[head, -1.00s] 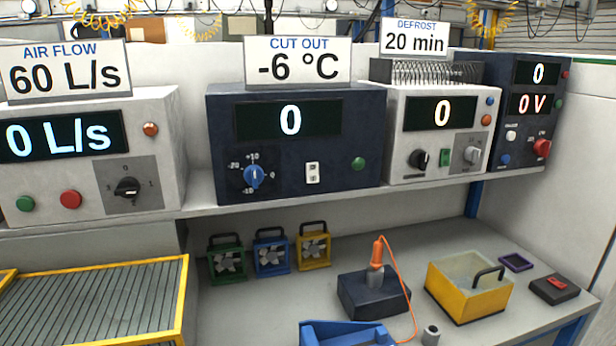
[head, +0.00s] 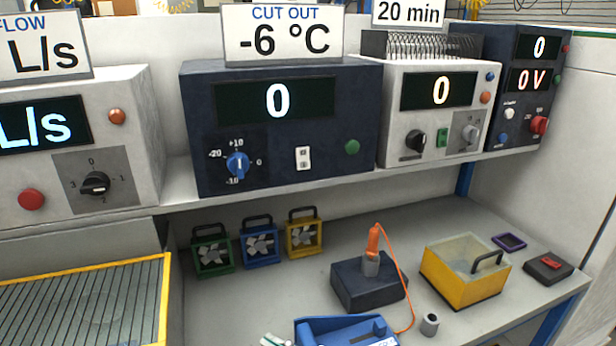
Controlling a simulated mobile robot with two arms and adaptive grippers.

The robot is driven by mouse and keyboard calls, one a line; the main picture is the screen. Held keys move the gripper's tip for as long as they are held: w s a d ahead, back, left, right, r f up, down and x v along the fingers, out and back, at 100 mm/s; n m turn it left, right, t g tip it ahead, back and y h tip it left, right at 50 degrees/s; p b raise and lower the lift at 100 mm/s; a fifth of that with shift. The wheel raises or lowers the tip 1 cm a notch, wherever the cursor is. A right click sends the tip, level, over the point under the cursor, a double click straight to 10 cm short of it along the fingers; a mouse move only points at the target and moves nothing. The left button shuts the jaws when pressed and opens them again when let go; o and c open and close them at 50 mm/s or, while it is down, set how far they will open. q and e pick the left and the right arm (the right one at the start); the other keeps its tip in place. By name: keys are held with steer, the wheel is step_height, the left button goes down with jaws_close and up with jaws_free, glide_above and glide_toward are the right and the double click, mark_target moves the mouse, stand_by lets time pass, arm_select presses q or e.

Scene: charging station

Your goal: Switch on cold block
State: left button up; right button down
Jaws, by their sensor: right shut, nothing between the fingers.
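The dark blue console (head: 280,185) stands on the shelf under the sign "CUT OUT -6 °C" (head: 283,33). Its display (head: 277,100) reads 0. It has a blue knob (head: 238,164) on a scale from -20 to +10, a white rocker switch (head: 303,157) and a green round button or lamp (head: 352,147). I cannot read the rocker's position. No part names the cold block. A blue device (head: 342,328) on the bench is cut off by the bottom edge. I make out neither gripper in the head view.
A grey console (head: 135,140) stands left, a white one (head: 393,135) and a dark one (head: 518,105) right. Below are several small fans (head: 260,245), a black block (head: 368,288) with an orange-handled tool, a yellow tub (head: 460,290) and a yellow-framed grille (head: 85,300).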

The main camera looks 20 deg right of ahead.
steer(key=w+d+r+m+t, duration=0.1)
steer(key=w+d+r+t, duration=0.3)
steer(key=w+r+t, duration=0.45)
steer(key=w+d+r+m+t+h, duration=0.2)
steer(key=d+r+m+t+h, duration=0.2)
steer(key=d+h, duration=0.5)
step_height(320, 180, up, 3)
steer(key=m, duration=0.3)
steer(key=shift+d+f, duration=0.2)
steer(key=shift+d, duration=0.1)
steer(key=shift+w, duration=0.1)
steer(key=p, duration=0.2)
glide_toward(304, 162)
step_height(304, 162, up, 4)
steer(key=w, duration=0.3)
steer(key=shift+w+a, duration=0.15)
steer(key=shift+w, duration=0.75)
